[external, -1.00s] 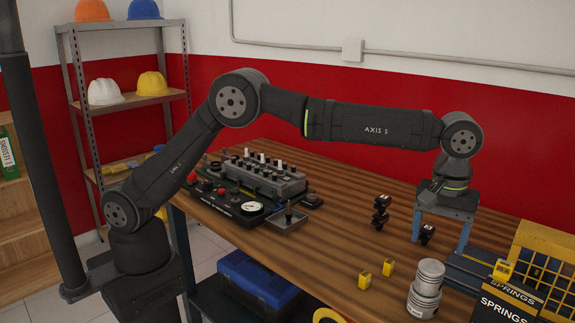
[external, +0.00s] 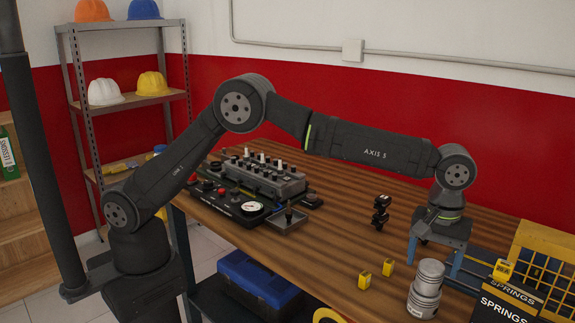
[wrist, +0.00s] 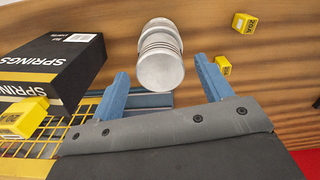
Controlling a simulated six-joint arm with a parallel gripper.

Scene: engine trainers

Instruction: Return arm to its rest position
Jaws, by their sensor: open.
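My arm stretches from its base at the left across the workbench (external: 320,235). My gripper (external: 431,268) is at the far right end, pointing down, with its two blue fingers spread apart. In the wrist view my gripper (wrist: 162,70) is open and empty. A silver piston (external: 427,285) stands on the bench just in front of the fingers. In the wrist view the piston (wrist: 160,55) shows beyond and between the fingertips. I cannot tell the height gap between them.
A black SPRINGS box (external: 508,305) and a yellow mesh crate (external: 548,258) are close on the right. Yellow blocks (external: 365,281) lie left of the piston. A black part (external: 380,212) stands behind them. A control panel (external: 260,180) sits at the bench's left; the bench middle is clear.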

